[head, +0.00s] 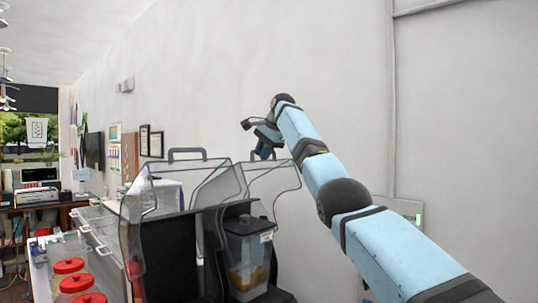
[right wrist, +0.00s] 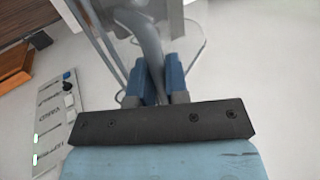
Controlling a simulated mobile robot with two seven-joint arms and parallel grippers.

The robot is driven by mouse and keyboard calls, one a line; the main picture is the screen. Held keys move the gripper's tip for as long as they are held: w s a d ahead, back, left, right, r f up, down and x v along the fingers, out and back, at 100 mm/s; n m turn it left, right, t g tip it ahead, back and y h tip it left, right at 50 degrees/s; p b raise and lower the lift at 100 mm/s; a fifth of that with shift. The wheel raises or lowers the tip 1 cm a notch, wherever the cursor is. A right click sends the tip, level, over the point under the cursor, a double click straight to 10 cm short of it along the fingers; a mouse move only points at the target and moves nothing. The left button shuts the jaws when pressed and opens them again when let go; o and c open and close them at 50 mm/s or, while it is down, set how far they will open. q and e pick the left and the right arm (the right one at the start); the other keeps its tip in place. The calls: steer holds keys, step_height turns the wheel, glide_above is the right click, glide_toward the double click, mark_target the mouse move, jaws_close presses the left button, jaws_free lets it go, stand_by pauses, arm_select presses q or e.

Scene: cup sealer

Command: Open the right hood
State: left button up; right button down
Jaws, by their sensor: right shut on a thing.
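The right hood (head: 278,180) is a clear panel standing raised above the dark machine, with its grey handle at the top edge. My right gripper (head: 264,146) reaches in from the right and is shut on that handle. In the right wrist view, the blue fingers (right wrist: 160,80) close around the grey handle bar (right wrist: 148,45), and the clear hood lies beyond it. The fingers partly hide the handle in the head view. My left gripper is not in view.
Another clear hood (head: 216,186) with a grey handle (head: 187,154) stands raised just left of the right hood. A clear container (head: 248,250) sits in the machine below. Red-lidded containers (head: 76,283) stand at lower left. A white wall (head: 335,75) is behind.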

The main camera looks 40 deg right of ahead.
steer(key=shift+w, duration=0.1)
stand_by(0.3)
steer(key=c, duration=1.1)
jaws_free()
steer(key=shift+a, duration=0.1)
steer(key=shift+c, duration=0.2)
steer(key=shift+r, duration=0.3)
steer(key=v, duration=1.3)
